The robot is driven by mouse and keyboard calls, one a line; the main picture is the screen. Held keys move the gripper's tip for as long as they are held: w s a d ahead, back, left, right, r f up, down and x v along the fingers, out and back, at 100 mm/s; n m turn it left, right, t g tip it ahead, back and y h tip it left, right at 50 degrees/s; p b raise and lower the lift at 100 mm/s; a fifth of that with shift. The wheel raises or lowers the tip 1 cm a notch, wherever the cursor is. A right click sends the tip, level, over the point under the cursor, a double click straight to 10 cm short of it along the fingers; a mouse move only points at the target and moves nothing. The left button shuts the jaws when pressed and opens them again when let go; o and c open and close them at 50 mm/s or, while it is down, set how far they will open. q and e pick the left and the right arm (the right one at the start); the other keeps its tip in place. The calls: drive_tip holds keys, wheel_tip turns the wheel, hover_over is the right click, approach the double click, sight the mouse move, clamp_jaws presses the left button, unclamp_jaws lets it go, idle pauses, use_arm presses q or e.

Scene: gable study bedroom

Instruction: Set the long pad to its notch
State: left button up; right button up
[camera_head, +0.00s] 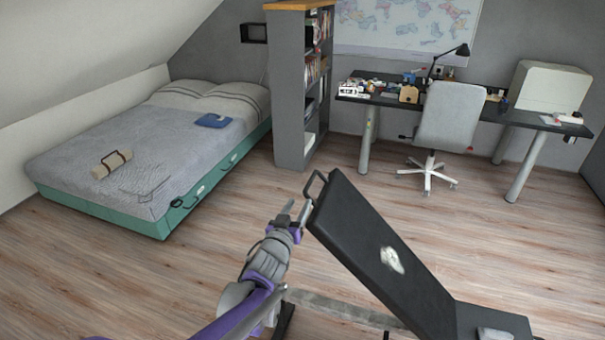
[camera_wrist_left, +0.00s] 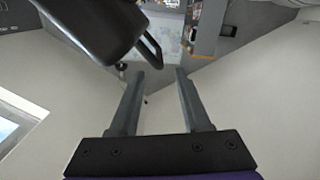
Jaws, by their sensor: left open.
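The long pad (camera_head: 375,255) is a black bench back, tilted up with its far end raised toward the middle of the head view. A dark loop handle (camera_head: 313,184) sticks out at its raised end. My left gripper (camera_head: 297,208) is open and empty, just left of that end and apart from the handle. In the left wrist view, the pad's dark end (camera_wrist_left: 100,25) fills the upper left and its handle (camera_wrist_left: 152,50) hangs just beyond my open fingers (camera_wrist_left: 160,74). A grey metal bar (camera_head: 340,308) runs low beside the pad. I cannot make out the notch. My right gripper is not in view.
A short black seat pad (camera_head: 507,322) lies at the bottom right. A bed (camera_head: 165,145) stands at the left, a bookcase (camera_head: 290,100) behind, and a desk (camera_head: 465,106) with a grey chair (camera_head: 448,118) at the back right. Wood floor (camera_head: 235,265) is clear between.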

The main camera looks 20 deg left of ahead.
sight(315, 173)
use_arm(q)
drive_tip(key=shift+w+a, duration=0.1)
drive_tip(key=shift+w, duration=0.65)
drive_tip(key=shift+w+r, duration=0.1)
drive_tip(key=shift+w, duration=0.2)
drive_tip(key=w, duration=0.3)
drive_tip(key=w+p, duration=0.1)
drive_tip(key=w, duration=0.5)
drive_tip(key=shift+w+d, duration=0.25)
clamp_jaws()
